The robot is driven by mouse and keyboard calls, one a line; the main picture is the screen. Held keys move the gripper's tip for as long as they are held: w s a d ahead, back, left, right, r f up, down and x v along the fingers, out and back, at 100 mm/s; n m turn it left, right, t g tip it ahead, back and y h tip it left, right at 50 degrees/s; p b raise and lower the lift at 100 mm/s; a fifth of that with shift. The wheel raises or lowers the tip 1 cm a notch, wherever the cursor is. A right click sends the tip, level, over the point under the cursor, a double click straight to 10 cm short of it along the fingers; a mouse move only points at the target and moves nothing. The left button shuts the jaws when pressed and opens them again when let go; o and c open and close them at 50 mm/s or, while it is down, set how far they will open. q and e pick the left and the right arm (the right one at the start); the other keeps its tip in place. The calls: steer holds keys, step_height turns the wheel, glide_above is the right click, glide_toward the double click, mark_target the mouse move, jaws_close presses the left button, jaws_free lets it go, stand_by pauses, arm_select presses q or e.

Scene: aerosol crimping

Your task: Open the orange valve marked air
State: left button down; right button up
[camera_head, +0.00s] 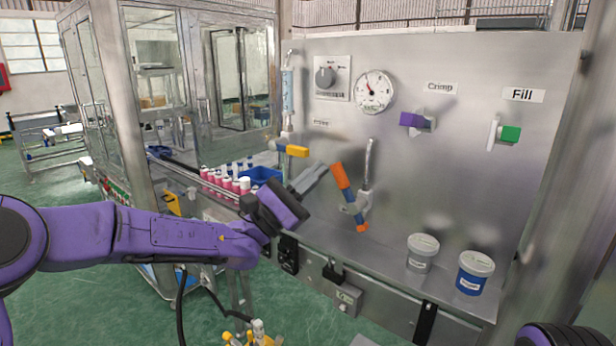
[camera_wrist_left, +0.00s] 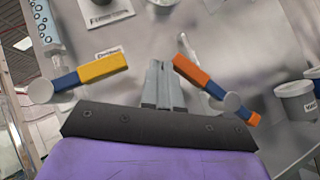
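A valve with an orange handle (camera_head: 343,182) with a blue section stands on the steel panel, beside a vertical metal pipe. Its handle is tilted, upper end to the left, and a small orange tip shows below. In the left wrist view the orange handle (camera_wrist_left: 192,73) is just right of my fingers. I cannot read an air marking on it. My left gripper (camera_head: 322,168) is empty, its grey fingers together, tips close to the left of the orange handle. Contact cannot be told. The closed fingers also show in the left wrist view (camera_wrist_left: 158,66). My right gripper is out of view.
A yellow-handled valve (camera_head: 293,150) is left of the orange one. A gauge (camera_head: 374,91), a purple handle (camera_head: 414,120) and a green handle (camera_head: 510,134) are on the panel. Two lidded tubs (camera_head: 422,254) (camera_head: 474,273) stand on the ledge at right. Pink-and-white cans (camera_head: 226,183) are behind my gripper.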

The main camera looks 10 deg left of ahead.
arm_select(q)
steer(key=shift+s+d+r+p, duration=0.45)
steer(key=shift+d+r+p, duration=0.1)
steer(key=shift+d+r, duration=0.3)
steer(key=shift+s+d+r+p, duration=0.45)
steer(key=shift+d+r+p, duration=0.1)
steer(key=shift+d+r, duration=0.25)
steer(key=shift+d, duration=0.15)
stand_by(0.9)
